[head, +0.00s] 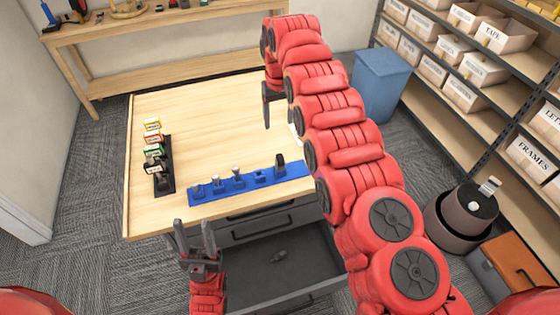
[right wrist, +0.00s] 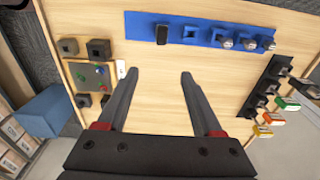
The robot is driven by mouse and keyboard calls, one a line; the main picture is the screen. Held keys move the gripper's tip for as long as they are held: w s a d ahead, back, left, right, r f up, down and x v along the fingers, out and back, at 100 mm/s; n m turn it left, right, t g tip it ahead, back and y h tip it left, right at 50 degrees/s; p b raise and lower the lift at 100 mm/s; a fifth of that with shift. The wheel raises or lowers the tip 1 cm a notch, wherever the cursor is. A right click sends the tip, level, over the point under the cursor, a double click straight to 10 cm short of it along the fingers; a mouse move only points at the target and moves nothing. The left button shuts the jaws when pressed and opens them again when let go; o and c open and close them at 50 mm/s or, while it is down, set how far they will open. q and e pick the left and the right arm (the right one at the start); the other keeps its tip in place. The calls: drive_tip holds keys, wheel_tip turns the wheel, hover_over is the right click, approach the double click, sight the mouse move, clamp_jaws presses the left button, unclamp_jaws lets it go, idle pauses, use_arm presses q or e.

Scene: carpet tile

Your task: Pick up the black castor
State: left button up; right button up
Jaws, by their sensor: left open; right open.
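My left gripper (head: 194,224) is open and empty, left of the drawer near the table's front edge. My right gripper (right wrist: 160,74) is open and empty above the table; in the head view (head: 267,112) it is partly hidden by my arm.
The blue strip holds several silver-topped pieces. A black rack (head: 164,180) with coloured boxes stands at the table's left. The wooden tabletop (head: 215,120) is clear in the middle. A blue bin (head: 380,85) and shelves with labelled boxes (head: 505,35) are at right.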

drive_tip(key=s, duration=0.2)
drive_tip(key=b, duration=0.8)
hover_over(280, 156)
drive_tip(key=shift+g, duration=0.4)
wheel_tip(280, 156, down, 7)
drive_tip(key=shift+a+r, duration=0.1)
drive_tip(key=shift+a, duration=0.05)
drive_tip(key=shift+p, duration=0.8)
wheel_tip(280, 156, down, 4)
drive_tip(key=shift+r+p, duration=0.15)
drive_tip(key=shift+p, duration=0.7)
drive_tip(key=shift+f+p, duration=0.7)
drive_tip(key=shift+f, duration=0.1)
drive_tip(key=shift+f+p, duration=0.65)
drive_tip(key=shift+f, duration=0.2)
drive_tip(key=shift+w+d+f+b, duration=0.1)
drive_tip(key=shift+d+f+b, duration=0.1)
drive_tip(key=shift+f+b, duration=0.55)
drive_tip(key=shift+f, duration=0.55)
drive_tip(key=shift+r, duration=0.1)
clamp_jaws()
